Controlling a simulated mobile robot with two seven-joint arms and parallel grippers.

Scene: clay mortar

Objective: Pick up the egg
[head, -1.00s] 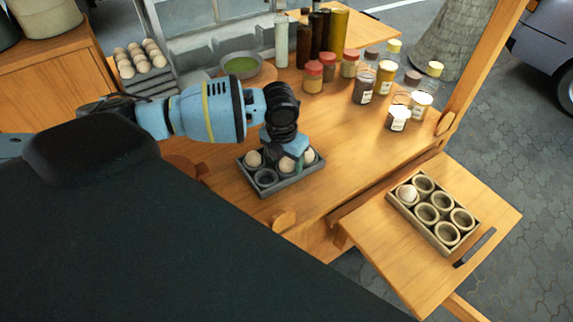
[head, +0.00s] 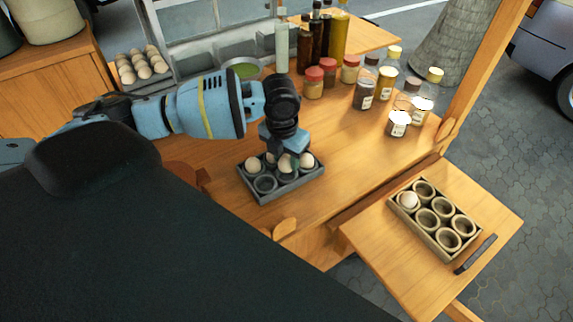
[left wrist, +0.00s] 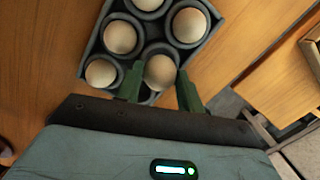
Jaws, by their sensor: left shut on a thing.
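My left gripper (head: 285,157) is shut on a pale egg (left wrist: 160,72); in the left wrist view one green finger is on each side of it. The held egg appears just above the grey egg tray (head: 294,190), partly in front of a cup. Other pale eggs sit in this tray, one at its left corner (head: 253,164) and one at its right (head: 307,160); the left wrist view shows several around the held one, such as (left wrist: 190,25). Empty cups show along the tray's near side. My right gripper is out of view.
A second tray (head: 446,253) with one egg (head: 408,200) and several empty cups lies on the side shelf (head: 380,255) at right. Jars (head: 365,92) and bottles (head: 339,36) stand at the back. More eggs (head: 143,66) sit at upper left. The counter right of the grey tray is clear.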

